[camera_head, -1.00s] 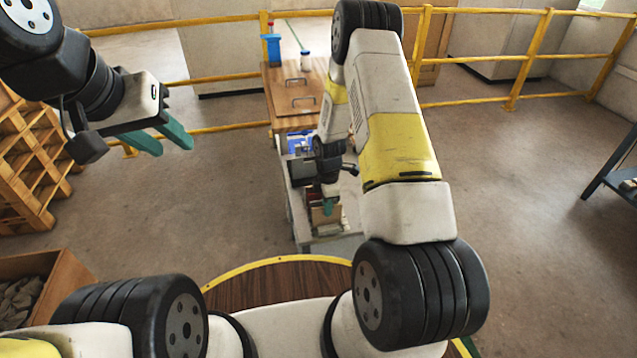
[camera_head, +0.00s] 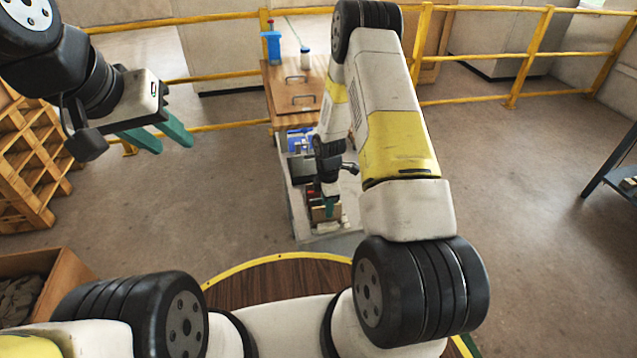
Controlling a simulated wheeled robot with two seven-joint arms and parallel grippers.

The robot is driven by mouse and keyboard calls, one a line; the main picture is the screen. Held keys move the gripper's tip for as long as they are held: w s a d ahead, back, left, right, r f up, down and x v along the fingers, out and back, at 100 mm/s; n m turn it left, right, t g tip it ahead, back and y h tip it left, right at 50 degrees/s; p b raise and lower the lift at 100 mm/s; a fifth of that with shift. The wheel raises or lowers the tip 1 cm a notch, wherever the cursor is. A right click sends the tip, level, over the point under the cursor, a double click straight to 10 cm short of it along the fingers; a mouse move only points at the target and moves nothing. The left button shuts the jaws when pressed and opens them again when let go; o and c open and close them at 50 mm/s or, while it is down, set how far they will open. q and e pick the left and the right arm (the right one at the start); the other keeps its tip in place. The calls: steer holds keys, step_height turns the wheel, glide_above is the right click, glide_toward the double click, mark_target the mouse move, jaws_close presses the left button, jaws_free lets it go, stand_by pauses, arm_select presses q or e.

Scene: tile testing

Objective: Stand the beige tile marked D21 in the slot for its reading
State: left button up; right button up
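My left gripper (camera_head: 168,144) hangs in the air at the upper left, away from the bench, with its two teal fingers apart and nothing between them. My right gripper (camera_head: 331,208) points down over the near end of a narrow light bench (camera_head: 297,212). Its teal fingertips are beside a small tan, upright piece (camera_head: 318,214). I cannot tell whether this is the beige tile, or whether the fingers hold anything. No D21 mark is readable, and my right arm hides much of the bench. I cannot make out the slots.
A wooden cabinet (camera_head: 283,88) adjoins the bench's far end, with a blue item (camera_head: 272,47) and a white bottle (camera_head: 305,58) on top. Yellow rails (camera_head: 480,99) run behind. A wooden rack (camera_head: 22,165) and a bin (camera_head: 66,285) stand left. Floor is open on both sides.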

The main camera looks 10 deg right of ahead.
step_height(320, 180, up, 8)
steer(key=s+r+m+t, duration=0.2)
steer(key=s+r+m, duration=0.15)
steer(key=r, duration=0.95)
steer(key=s+r+m+t, duration=0.15)
steer(key=r+m, duration=0.35)
steer(key=r, duration=0.7)
steer(key=s+a+r+m+t+y, duration=0.1)
steer(key=s+r+m, duration=0.3)
steer(key=s, duration=0.5)
steer(key=s+a+r+m+t+y, duration=0.1)
steer(key=s+r+m, duration=0.4)
steer(key=s+r, duration=0.4)
steer(key=shift+s+r+t, duration=0.2)
steer(key=shift+s+t, duration=0.15)
steer(key=shift+s, duration=0.3)
